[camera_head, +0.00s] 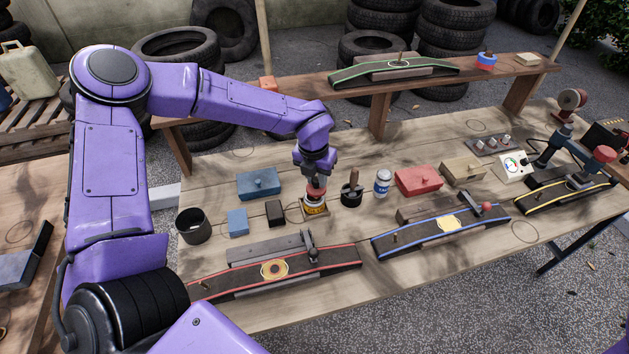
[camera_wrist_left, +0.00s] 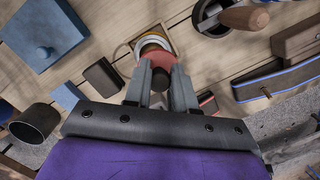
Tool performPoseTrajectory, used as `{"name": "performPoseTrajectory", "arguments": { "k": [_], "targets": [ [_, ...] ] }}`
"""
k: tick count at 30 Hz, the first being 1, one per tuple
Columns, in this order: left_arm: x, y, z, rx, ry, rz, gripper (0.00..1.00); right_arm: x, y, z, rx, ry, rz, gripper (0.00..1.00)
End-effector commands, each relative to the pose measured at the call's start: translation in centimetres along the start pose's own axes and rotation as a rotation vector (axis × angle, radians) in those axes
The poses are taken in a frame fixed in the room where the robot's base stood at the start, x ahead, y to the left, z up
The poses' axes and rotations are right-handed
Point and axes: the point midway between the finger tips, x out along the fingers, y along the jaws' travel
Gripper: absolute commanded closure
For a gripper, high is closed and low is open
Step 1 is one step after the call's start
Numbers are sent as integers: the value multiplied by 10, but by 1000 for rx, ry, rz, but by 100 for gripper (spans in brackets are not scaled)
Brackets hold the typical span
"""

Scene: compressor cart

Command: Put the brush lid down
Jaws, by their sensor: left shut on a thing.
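My left gripper (camera_head: 316,181) reaches down over a small can with a yellow label (camera_head: 315,208) in the middle of the workbench. It is shut on a reddish lid (camera_head: 316,194) with a dark knob, which I take as the brush lid. The lid is right at the top of the can; I cannot tell whether it rests there or hovers just above. In the left wrist view the fingers (camera_wrist_left: 162,88) close around the lid (camera_wrist_left: 157,56), with the can's pale rim (camera_wrist_left: 152,38) beyond. Any brush below the lid is hidden. My right gripper is out of view.
A black pot with a wooden handle (camera_head: 351,192) stands close right of the can, and a dark block (camera_head: 275,213) close left. A blue box (camera_head: 258,183), white jar (camera_head: 382,183) and red box (camera_head: 418,180) are near. A red-edged ramp (camera_head: 335,260) lies in front.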

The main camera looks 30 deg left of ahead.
Motion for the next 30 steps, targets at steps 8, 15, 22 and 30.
{"name": "performPoseTrajectory", "arguments": {
  "k": [8,15,22,30],
  "targets": [
    [38,10,-2,1,3,2,100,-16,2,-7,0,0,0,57],
    [42,9,-2,1,-1,0,100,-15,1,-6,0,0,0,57],
    [44,9,-3,0,-1,0,50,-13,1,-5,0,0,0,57],
    [42,9,-2,1,-1,0,50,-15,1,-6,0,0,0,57]
  ]
}}
